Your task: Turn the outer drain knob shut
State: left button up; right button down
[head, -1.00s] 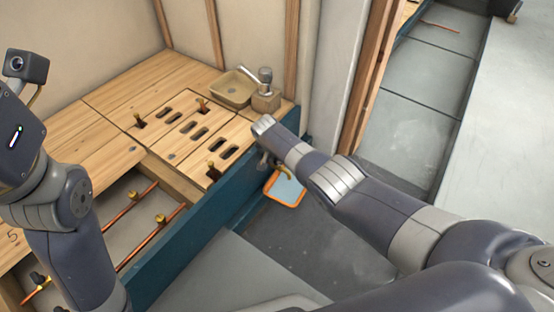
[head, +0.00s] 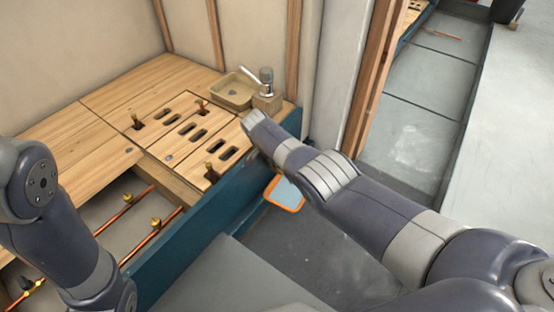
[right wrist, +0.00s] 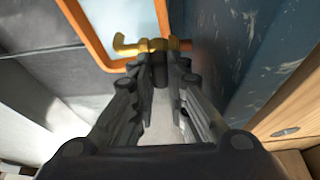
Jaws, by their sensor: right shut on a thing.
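The outer drain tap shows as a brass body and bent spout (right wrist: 130,45) in the right wrist view, beside the blue bench side (right wrist: 235,55). Its dark knob (right wrist: 161,78) is between the fingertips of my right gripper (right wrist: 167,66), which is shut on it. Only part of the knob shows between the dark fingers. In the head view my right arm reaches down to the outside of the blue bench side (head: 190,237), and its forearm mostly hides the gripper and tap. My left gripper is out of view; only left arm links show.
An orange-rimmed tray (head: 285,208) lies on the floor below the tap. The wooden bench top has a small basin (head: 232,93) with a faucet, slots and brass valves. Copper pipes (head: 150,241) run in the open bay at the left. A wooden wall post (head: 369,80) stands behind my right arm.

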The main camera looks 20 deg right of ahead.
jog(key=c, duration=1.6)
grip_release()
